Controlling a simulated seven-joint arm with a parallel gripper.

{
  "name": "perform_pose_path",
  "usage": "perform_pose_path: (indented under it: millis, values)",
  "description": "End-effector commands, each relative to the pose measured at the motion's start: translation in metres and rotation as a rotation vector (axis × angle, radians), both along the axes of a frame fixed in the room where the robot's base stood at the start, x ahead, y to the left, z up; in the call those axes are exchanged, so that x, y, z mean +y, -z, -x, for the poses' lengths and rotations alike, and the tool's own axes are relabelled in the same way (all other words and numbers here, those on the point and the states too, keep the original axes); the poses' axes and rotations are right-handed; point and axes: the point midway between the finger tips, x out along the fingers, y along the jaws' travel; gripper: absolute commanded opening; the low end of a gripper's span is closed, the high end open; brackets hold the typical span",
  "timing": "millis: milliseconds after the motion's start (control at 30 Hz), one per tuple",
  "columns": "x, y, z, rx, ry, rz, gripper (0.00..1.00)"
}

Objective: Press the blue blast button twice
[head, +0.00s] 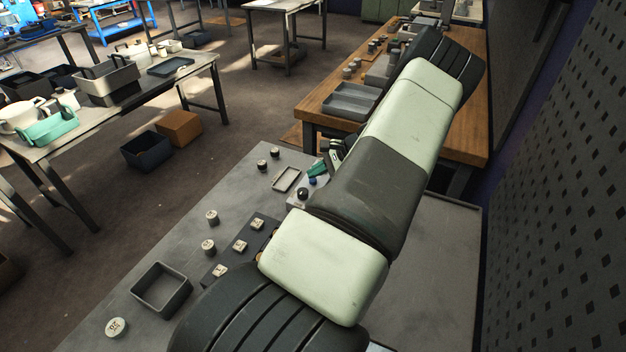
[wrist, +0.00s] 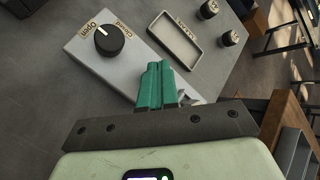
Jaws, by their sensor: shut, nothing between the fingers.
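A small blue button (head: 312,181) shows in the head view, next to the black knob (head: 303,194) on a pale control box (head: 294,204), partly covered by my arm. My gripper (head: 317,169) has teal fingers that lie close by the button in that view; I cannot tell whether they touch it. In the wrist view my gripper (wrist: 154,78) is shut and empty, its fingertips over the edge of the pale box (wrist: 88,62). The black knob (wrist: 109,40) there has Open and Closed labels beside it. The blue button is not visible in the wrist view.
A shallow rectangular tray (wrist: 151,31) and dark knobs (wrist: 230,38) stand near the box. On the grey bench (head: 135,258) are an open grey bin (head: 138,289) and several pale-topped pieces (head: 212,216). A wooden bench (head: 322,104) stands beyond.

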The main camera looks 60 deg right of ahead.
Motion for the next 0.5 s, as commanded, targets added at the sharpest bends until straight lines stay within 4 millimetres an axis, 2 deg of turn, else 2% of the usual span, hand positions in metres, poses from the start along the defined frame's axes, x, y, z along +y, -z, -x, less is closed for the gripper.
perform_pose_path:
  millis: [100,500]
  values:
    - [0.0001,-0.0065,-0.0001,0.000,0.000,0.000,0.00]
    - [-0.0001,-0.0109,-0.0002,0.001,0.001,0.001,0.00]
